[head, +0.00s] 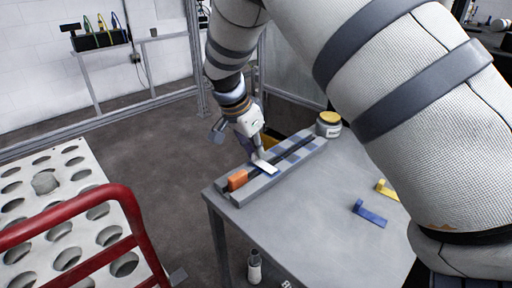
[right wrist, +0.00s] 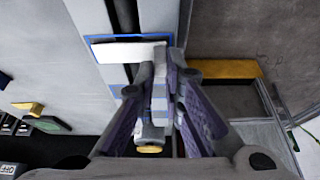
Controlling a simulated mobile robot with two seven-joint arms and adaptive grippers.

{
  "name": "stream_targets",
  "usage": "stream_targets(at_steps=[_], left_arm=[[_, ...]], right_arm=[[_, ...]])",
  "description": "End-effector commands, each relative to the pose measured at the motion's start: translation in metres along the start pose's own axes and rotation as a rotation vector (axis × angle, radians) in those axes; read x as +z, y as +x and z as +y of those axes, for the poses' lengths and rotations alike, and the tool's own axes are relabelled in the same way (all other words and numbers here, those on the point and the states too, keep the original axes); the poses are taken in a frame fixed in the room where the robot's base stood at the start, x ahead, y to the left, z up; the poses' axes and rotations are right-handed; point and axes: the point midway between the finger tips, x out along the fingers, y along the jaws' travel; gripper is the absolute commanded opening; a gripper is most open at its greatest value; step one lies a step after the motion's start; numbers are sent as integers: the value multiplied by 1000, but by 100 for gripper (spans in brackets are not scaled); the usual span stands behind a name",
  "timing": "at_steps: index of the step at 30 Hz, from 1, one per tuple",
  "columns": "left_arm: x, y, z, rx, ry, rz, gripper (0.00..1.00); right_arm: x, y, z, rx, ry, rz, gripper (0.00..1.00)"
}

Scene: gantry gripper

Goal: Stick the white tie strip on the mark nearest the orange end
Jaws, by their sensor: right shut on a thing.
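My right gripper (head: 259,154) is shut on the white tie strip (head: 266,166) above the grey rail (head: 293,156) at the table's far left edge. The orange end (head: 237,180) is just left of and nearer than the strip. In the right wrist view my fingertips (right wrist: 162,72) are at the right end of the white strip (right wrist: 125,52). The strip overlaps a blue-outlined mark (right wrist: 128,37), whose outline shows above and left of it. Another blue mark (right wrist: 119,91) is below. I cannot tell whether the strip touches the rail. My left gripper is out of view.
A jar with a yellow lid (head: 329,122) stands by the rail's far end. A blue bracket (head: 370,214) and a yellow bracket (head: 386,189) lie on the table (head: 310,220) at the right. A red bar (head: 70,216) and a perforated rack (head: 85,180) stand at the left.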

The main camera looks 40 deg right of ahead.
Motion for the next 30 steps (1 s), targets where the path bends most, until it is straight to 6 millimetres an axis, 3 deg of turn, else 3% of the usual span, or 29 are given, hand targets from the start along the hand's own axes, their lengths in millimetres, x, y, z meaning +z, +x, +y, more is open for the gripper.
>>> stream_targets(at_steps=[30], left_arm=[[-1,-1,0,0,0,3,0]], right_arm=[[2,6,0,1,-1,0,0]])
